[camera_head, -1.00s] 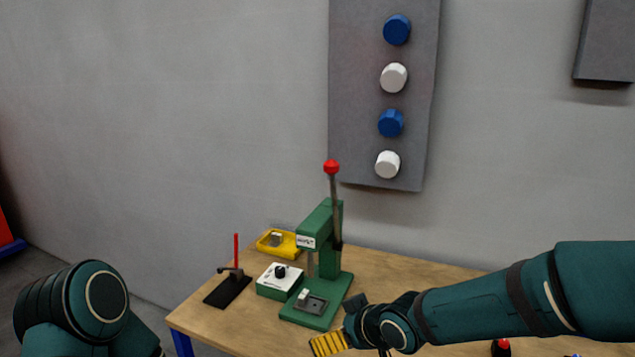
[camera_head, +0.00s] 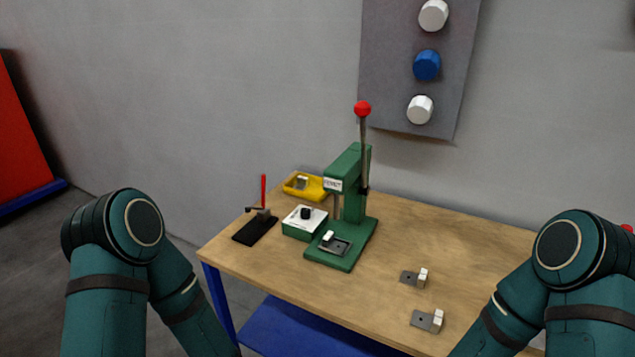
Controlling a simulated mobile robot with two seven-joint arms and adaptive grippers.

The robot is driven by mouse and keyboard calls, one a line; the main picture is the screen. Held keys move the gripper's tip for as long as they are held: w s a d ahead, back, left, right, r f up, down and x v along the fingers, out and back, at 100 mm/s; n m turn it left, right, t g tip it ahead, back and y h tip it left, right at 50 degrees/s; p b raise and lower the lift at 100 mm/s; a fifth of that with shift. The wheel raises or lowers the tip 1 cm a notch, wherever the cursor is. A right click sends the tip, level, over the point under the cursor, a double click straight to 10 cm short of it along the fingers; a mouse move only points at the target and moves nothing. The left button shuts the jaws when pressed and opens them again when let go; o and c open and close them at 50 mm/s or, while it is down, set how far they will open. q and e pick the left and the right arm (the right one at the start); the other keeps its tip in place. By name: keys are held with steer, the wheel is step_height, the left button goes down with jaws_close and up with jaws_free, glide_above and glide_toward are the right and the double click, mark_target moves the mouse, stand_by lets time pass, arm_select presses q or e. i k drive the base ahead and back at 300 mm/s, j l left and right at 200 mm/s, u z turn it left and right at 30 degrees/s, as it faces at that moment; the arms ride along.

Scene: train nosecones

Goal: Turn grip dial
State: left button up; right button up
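The dial is a small black knob (camera_head: 306,213) on top of a green box with a white top face (camera_head: 297,224). The box stands on the wooden table, left of the green press (camera_head: 345,220). The press has a tall lever with a red ball (camera_head: 362,108). My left arm comes in at the lower left and my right arm at the lower right. Both grippers are out of the picture, below its edge.
A black base with a red upright handle (camera_head: 257,226) and a yellow tray (camera_head: 304,187) stand near the box. Two small plates with white blocks (camera_head: 415,278) (camera_head: 428,320) lie at the right. The table (camera_head: 300,285) is clear in front of the press.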

mark_target(304, 212)
steer(key=i+j, duration=0.15)
steer(key=j, duration=0.25)
steer(key=i+j+z, duration=0.1)
steer(key=j, duration=0.35)
steer(key=i+j, duration=0.15)
steer(key=j, duration=0.3)
steer(key=i+j, duration=0.15)
steer(key=j, duration=0.25)
steer(key=z, duration=0.05)
